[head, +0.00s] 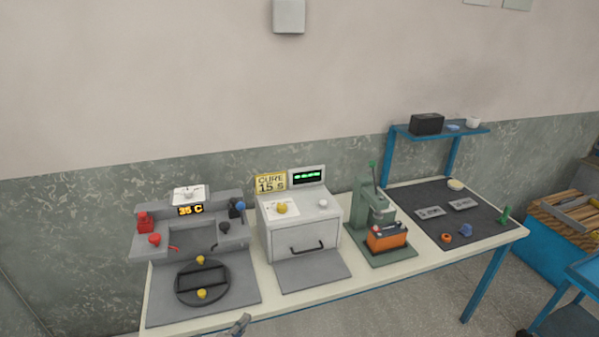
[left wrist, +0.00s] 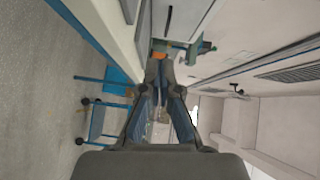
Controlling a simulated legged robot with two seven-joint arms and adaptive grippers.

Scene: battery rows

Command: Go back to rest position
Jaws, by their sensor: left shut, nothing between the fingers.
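My left gripper (head: 237,326) shows at the bottom edge of the head view, near the front edge of the table (head: 200,325). In the left wrist view the left gripper (left wrist: 164,64) has its fingers together, shut with nothing between them. Beyond the fingertips an orange block (left wrist: 160,56) and a green press (left wrist: 197,48) show. My right gripper is in neither view.
The table carries a grey station with a round black fixture (head: 203,283), a white curing box (head: 300,230), the green press (head: 362,210) with an orange battery (head: 387,238), and a dark mat (head: 430,200). A blue cart (head: 570,305) stands at right.

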